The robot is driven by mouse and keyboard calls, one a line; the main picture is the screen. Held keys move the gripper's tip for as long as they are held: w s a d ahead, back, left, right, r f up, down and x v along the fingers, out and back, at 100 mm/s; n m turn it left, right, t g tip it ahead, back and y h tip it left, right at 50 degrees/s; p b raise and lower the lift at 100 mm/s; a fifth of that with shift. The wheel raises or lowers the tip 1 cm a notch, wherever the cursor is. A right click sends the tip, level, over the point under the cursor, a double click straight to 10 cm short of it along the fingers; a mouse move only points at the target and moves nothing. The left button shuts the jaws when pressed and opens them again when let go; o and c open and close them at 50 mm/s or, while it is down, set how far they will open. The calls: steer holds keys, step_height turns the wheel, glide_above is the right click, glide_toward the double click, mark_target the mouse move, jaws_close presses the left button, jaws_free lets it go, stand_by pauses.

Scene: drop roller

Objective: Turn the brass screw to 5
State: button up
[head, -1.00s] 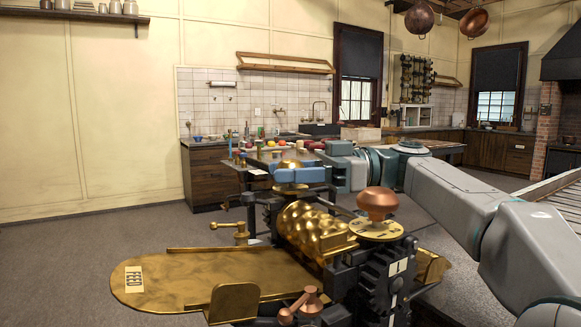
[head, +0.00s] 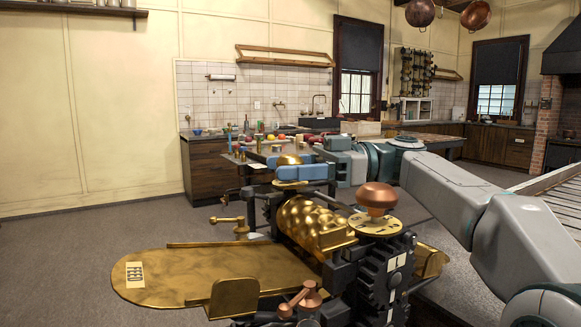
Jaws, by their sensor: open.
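The brass screw's domed knob (head: 288,160) stands upright at the far end of the roller machine. A small brass dial (head: 290,185) lies below it; its marks are too small to read. My gripper (head: 300,173) reaches in from the right with its blue fingers level, at the knob. The fingers are open and hide the knob's lower part. I cannot tell whether they touch it. At the near end, a copper knob (head: 377,197) stands over a larger brass dial (head: 375,225) with dark marks.
A dimpled brass roller (head: 308,222) lies between the two ends. A brass feed tray (head: 200,272) extends left, with a paper label. A copper-handled crank (head: 303,298) is at the front. Behind, a cluttered table (head: 245,160) holds colourful items. Floor at left is clear.

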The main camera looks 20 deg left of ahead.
steer(key=p+v, duration=0.3)
steer(key=v, duration=1)
steer(key=shift+w+d, duration=0.3)
steer(key=shift+r, duration=0.1)
